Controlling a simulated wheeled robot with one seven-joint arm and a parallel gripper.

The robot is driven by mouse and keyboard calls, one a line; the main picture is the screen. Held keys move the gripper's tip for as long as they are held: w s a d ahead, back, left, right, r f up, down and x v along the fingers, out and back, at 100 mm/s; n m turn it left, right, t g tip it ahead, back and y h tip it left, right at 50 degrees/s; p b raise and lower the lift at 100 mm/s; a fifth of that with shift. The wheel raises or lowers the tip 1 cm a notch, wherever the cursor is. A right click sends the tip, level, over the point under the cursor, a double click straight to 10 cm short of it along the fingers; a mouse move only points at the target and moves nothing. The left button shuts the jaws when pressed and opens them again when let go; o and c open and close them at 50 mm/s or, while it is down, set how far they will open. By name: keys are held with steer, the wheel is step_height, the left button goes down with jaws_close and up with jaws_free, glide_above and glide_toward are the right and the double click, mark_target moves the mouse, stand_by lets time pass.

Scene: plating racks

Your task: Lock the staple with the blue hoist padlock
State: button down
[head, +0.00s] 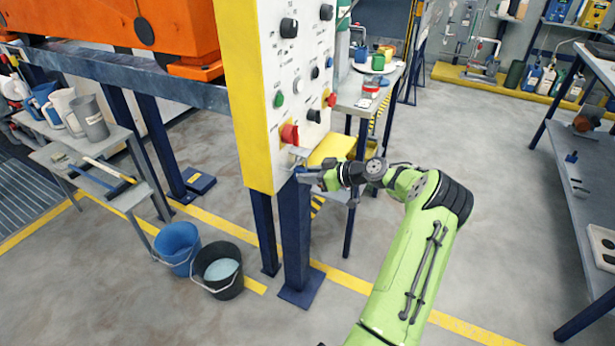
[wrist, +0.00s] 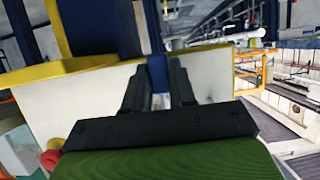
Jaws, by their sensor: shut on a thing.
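The control panel (head: 268,62) has a yellow edge and rows of knobs. A small metal bracket, which looks like the staple (head: 298,154), sits low on its face, just under a red switch (head: 290,134). My gripper (head: 306,177) is at the panel's lower corner, just below the bracket. In the wrist view my gripper (wrist: 158,82) is shut on a blue object, apparently the padlock (wrist: 157,68), with a pale part between the fingers. Its shackle and whether it touches the staple cannot be made out.
A blue post (head: 295,235) stands below the panel. A bench (head: 352,97) with cups is behind, a yellow bin (head: 332,147) beside my gripper. Two buckets (head: 219,268) stand on the floor at left. A shelf bench (head: 588,195) is at right; the floor between is clear.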

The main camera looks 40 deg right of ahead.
steer(key=c, duration=1.4)
jaws_free()
jaws_close()
steer(key=shift+r+p, duration=0.6)
steer(key=shift+r, duration=0.65)
steer(key=shift+f+b, duration=0.3)
steer(key=shift+b, duration=0.15)
steer(key=o, duration=0.6)
jaws_free()
steer(key=shift+c, duration=0.2)
